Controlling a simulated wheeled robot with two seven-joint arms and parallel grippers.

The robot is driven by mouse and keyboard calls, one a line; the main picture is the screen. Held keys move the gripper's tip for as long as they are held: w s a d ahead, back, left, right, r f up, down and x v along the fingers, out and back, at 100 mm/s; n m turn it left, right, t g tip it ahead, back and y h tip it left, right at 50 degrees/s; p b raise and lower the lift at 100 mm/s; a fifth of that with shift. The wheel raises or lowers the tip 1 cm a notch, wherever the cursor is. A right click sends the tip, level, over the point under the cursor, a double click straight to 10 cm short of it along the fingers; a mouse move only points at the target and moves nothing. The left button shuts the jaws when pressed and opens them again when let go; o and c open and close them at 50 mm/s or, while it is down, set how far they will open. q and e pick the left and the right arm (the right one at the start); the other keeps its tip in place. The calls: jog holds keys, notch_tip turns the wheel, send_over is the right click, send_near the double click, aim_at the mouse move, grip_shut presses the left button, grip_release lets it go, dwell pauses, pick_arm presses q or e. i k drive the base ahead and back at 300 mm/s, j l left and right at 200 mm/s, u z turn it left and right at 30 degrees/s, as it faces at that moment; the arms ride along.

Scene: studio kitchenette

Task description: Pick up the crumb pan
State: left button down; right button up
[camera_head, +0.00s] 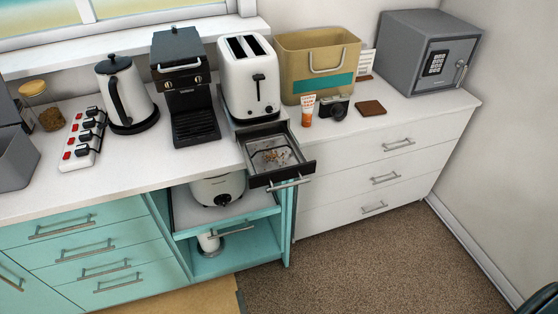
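The black drawer (306,167) under the white toaster (247,82) is pulled out past the counter's front edge. Inside it lies a greyish pan with brown crumbs, which looks like the crumb pan (270,157); a thin dark bar or rim runs around it. A metal handle (289,184) is on the drawer's front. The back of the drawer is under the toaster and hidden. Neither of my grippers is in view.
A black coffee maker (186,95) stands left of the toaster, with a kettle (124,95) further left. A tan bin (316,62), a tube (308,110) and a camera (334,108) stand to the right. Below, an open cabinet holds a white cooker (215,189). The carpet (370,250) is clear.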

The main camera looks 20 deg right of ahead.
aim_at(270, 152)
jog(key=k+j+z, duration=0.1)
jog(key=z, duration=0.25)
jog(key=k+z, duration=0.1)
jog(key=z, duration=0.25)
jog(key=k+j+z, duration=0.1)
jog(key=z, duration=0.25)
